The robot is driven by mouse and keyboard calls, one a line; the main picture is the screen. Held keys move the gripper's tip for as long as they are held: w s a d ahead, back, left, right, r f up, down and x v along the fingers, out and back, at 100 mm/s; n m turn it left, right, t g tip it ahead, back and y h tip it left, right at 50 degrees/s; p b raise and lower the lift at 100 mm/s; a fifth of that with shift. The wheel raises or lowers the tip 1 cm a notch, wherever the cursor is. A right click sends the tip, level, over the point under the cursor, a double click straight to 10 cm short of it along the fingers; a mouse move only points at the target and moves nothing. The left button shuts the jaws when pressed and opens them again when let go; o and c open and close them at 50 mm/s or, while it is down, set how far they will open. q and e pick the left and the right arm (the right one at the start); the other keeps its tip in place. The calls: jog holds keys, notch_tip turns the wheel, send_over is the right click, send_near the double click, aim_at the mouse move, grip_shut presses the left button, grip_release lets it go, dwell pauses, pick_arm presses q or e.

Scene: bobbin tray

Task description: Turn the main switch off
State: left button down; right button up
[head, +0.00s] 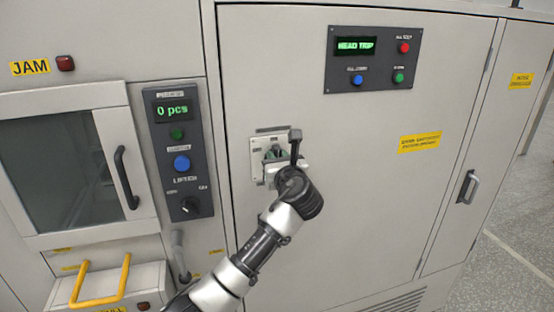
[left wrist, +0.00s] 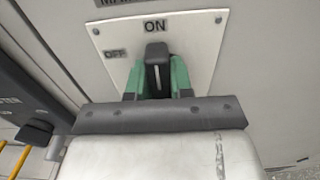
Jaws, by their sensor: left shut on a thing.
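The main switch's plate (head: 257,146) is on the grey cabinet door in the head view, mostly behind my left gripper (head: 274,153). In the left wrist view the plate (left wrist: 204,38) reads ON at the top and OFF at the left. The black switch handle (left wrist: 157,68) points up toward ON. My left gripper (left wrist: 157,82) has its green fingers on both sides of the handle, shut on it. The lower part of the handle is hidden by the gripper body. My right gripper is in neither view.
A display panel (head: 343,75) reading HEAD TRIP is at the upper right of the door. A control panel (head: 163,112) reading 0 pcs is to the left, beside a windowed door (head: 118,100) with a black handle. Yellow bars (head: 100,300) stick out at the lower left.

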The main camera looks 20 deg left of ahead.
pick_arm(q)
jog(key=n, duration=0.4)
jog(key=shift+s+a, duration=0.1)
jog(key=n, duration=0.1)
jog(key=n+b, duration=0.1)
jog(key=n, duration=0.2)
jog(key=shift+a+f+n+b, duration=0.1)
jog(key=shift+f+n+b, duration=0.15)
jog(key=shift+n+b, duration=0.05)
jog(key=n+b, duration=0.1)
jog(key=n, duration=0.1)
jog(key=n+b, duration=0.1)
jog(key=n, duration=0.2)
jog(key=shift+s+a+f+b, duration=0.1)
jog(key=shift+f+b, duration=0.1)
jog(key=shift+b, duration=0.15)
jog(key=shift+n+b, duration=1.1)
jog(key=shift+n, duration=1)
jog(key=c, duration=1)
grip_release()
jog(key=shift+s, duration=0.1)
